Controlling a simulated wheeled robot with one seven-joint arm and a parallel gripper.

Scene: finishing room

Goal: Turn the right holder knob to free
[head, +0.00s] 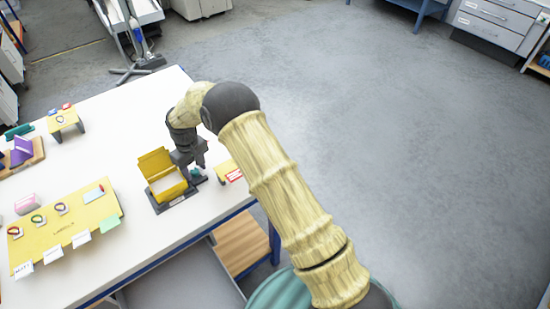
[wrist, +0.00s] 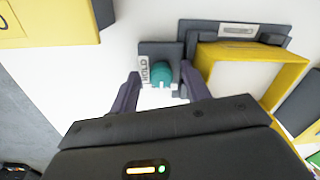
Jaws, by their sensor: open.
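The teal holder knob (wrist: 161,75) sits on a dark plate (wrist: 158,48) beside the yellow open holder in the wrist view. A white tag reading HOLD (wrist: 144,70) is on the plate left of the knob. A small white mark shows at the knob's lower edge. My gripper (wrist: 160,73) is open, with one finger on each side of the knob; I cannot tell whether either touches it. In the head view the knob (head: 195,172) shows just below my gripper (head: 193,165), partly hidden. The yellow holder (head: 154,163) stands on a dark base to its left.
A yellow labels board (head: 60,233) with cards and coloured bands lies at the white table's (head: 125,135) front left. A purple item (head: 21,151) on a wooden base is farther left. A yellow stand with a red-and-white label (head: 234,175) is just right of the knob.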

